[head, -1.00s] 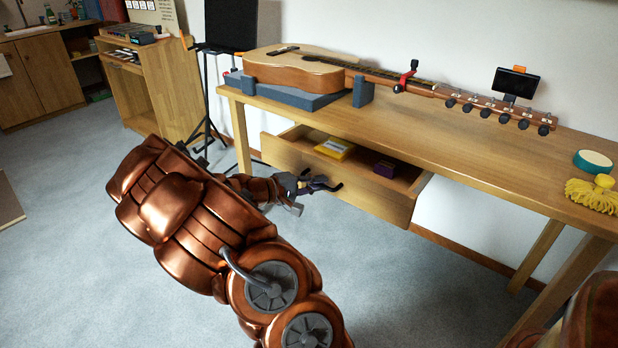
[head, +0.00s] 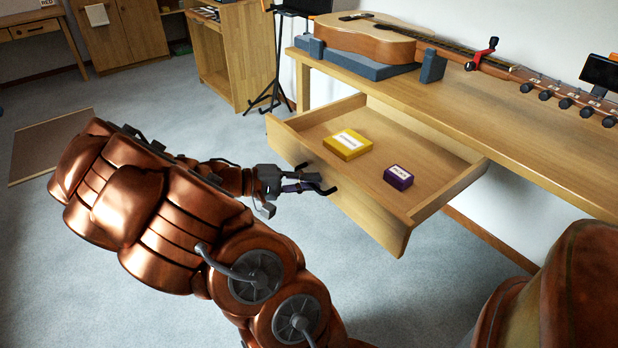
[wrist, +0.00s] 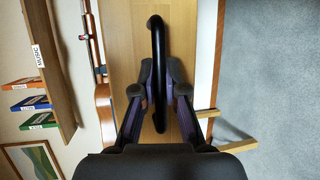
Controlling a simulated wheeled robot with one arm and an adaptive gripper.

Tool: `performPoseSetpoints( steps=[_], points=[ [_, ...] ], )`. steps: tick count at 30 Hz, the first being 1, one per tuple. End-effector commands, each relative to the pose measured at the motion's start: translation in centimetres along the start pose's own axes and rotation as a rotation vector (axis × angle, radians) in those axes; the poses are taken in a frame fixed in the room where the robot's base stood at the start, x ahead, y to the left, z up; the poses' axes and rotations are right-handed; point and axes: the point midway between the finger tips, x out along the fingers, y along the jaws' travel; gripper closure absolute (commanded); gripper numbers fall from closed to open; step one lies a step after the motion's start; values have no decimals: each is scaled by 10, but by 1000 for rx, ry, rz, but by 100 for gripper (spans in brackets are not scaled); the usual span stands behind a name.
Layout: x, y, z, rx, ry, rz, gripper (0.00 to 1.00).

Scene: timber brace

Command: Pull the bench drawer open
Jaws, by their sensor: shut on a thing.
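The bench drawer (head: 372,212) is pulled well out from under the wooden bench (head: 470,125). Its inside shows, with a yellow box (head: 348,145) and a small purple box (head: 398,177) lying on its floor. The drawer's dark bar handle (wrist: 158,70) runs upright through the middle of the wrist view, in front of the wooden drawer front (wrist: 128,45). My gripper (head: 318,187) is at the drawer front, its fingers (wrist: 159,95) on either side of the handle and shut on it. In the head view the fingers hide part of the handle.
A guitar (head: 375,40) lies on a blue-grey support (head: 350,65) on the bench. A black stand (head: 275,85) and a wooden cabinet (head: 215,65) stand behind. The grey carpet around my arm is clear, with a brown mat (head: 45,145) at the left.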

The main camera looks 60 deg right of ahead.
Motion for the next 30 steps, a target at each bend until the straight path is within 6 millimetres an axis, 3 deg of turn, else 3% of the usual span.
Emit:
performPoseSetpoints(
  steps=[11, 12, 15, 25, 30],
  points=[
    [-1, -1, 2, 0, -4, -1, 100],
    [-1, -1, 2, 0, -4, -1, 88],
    [-1, -1, 2, 0, -3, -1, 78],
    [-3, -1, 1, 0, -2, 0, 78],
    [-18, 0, 0, 1, 2, 0, 78]
  ],
)
